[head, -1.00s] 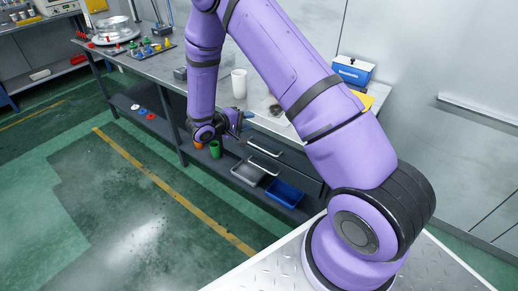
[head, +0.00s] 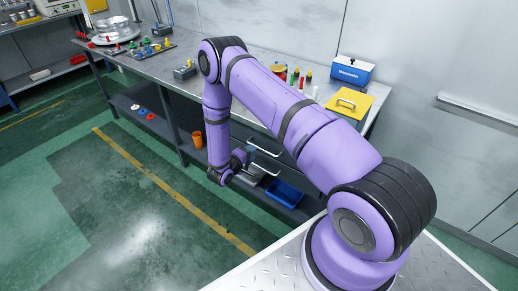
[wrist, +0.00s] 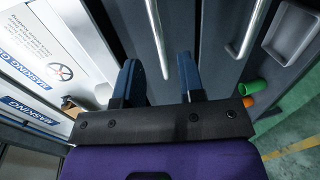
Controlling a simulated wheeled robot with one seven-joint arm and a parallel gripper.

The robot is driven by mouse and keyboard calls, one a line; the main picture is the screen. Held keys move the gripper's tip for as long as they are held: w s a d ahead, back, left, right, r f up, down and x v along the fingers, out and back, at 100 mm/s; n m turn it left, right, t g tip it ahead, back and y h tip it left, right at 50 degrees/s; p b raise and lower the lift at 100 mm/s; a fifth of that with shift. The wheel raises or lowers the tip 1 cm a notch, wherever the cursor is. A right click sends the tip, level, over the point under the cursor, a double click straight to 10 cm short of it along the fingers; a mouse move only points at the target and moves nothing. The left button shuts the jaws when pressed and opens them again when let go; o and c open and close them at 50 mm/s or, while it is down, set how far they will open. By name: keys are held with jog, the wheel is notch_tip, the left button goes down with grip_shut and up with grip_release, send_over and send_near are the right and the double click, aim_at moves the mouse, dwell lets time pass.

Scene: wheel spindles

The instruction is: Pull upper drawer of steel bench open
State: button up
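The steel bench (head: 150,68) has two drawers with bar handles under its top, partly hidden by my arm in the head view. The upper drawer's handle (head: 266,147) sits above the lower handle (head: 263,166). In the wrist view, the upper handle (wrist: 157,38) is the left bar and the lower handle (wrist: 249,30) the right bar. My gripper (wrist: 159,68) is open, its fingers apart, with the near end of the upper handle appearing between them. I cannot tell whether they touch it. My gripper in the head view (head: 250,154) is small and partly hidden. The drawers look closed.
A blue bin (head: 285,193) and a grey tray (wrist: 292,32) are on the lower shelf. A green cup (wrist: 253,87) and an orange cup (head: 197,139) stand nearby. A yellow plate (head: 349,104) and blue box (head: 352,70) are on top. The floor in front is clear.

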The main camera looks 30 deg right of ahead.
jog(key=shift+x, duration=3)
grip_shut()
